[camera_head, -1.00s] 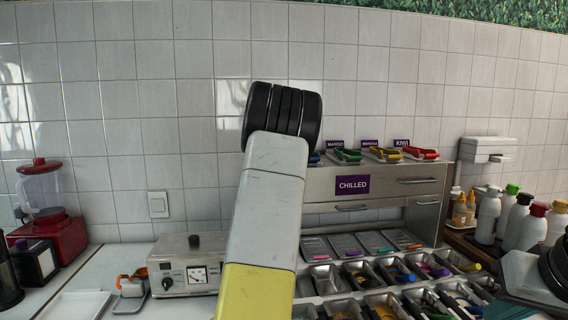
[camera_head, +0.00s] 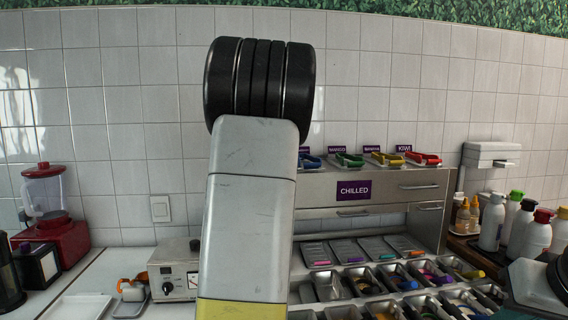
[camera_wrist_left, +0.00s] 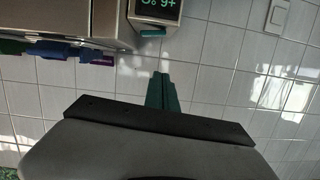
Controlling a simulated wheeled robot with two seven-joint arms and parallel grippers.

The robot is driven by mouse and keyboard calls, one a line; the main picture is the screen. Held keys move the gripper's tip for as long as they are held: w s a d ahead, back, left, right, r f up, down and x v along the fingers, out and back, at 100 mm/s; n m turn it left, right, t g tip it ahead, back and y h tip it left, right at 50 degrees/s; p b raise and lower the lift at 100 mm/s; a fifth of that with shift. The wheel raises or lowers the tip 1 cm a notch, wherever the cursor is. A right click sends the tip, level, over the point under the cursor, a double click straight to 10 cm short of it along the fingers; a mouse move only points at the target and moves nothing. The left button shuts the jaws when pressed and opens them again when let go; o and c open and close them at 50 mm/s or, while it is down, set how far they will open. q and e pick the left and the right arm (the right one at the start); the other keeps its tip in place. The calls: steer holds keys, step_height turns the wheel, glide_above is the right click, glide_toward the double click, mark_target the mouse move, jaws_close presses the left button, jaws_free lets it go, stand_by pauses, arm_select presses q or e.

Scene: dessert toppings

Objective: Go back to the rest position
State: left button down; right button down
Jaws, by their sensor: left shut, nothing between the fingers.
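My left gripper (camera_wrist_left: 163,90) shows in the left wrist view with its narrow dark fingers together and nothing between them. It points toward the white tiled wall, below a steel unit with a green display (camera_wrist_left: 157,8). In the head view my left arm rises through the middle, with its black joint high against the wall. The left gripper itself is hidden in that view. A part of my right arm shows at the lower right edge, but my right gripper is not in view.
A steel topping station (camera_head: 376,187) with a CHILLED label stands right of the raised arm, with several trays below it. A red blender (camera_head: 50,212) stands at the left. Several bottles (camera_head: 492,222) stand at the right. The upper wall area is clear.

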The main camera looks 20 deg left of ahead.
arm_select(q)
steer(key=shift+s, duration=0.25)
steer(key=shift+d, duration=0.1)
stand_by(0.3)
steer(key=s+d+f+m+g+h, duration=0.1)
steer(key=s+d+f+h, duration=0.3)
steer(key=d, duration=0.4)
steer(key=s+d+f+m+g+h, duration=0.1)
steer(key=s+d+f+h, duration=0.35)
steer(key=d, duration=0.25)
steer(key=s+d+f+m+g, duration=0.1)
steer(key=s+d, duration=0.4)
steer(key=s, duration=0.3)
steer(key=s+d+f+m+g+h, duration=0.1)
steer(key=s+d+g, duration=0.1)
steer(key=s+d, duration=0.3)
steer(key=s+d+f+m+g+h, duration=0.1)
steer(key=s+d, duration=0.4)
steer(key=s, duration=0.7)
steer(key=shift+s+f+m+g, duration=0.15)
steer(key=shift+s+m+g, duration=0.15)
steer(key=shift+m, duration=0.3)
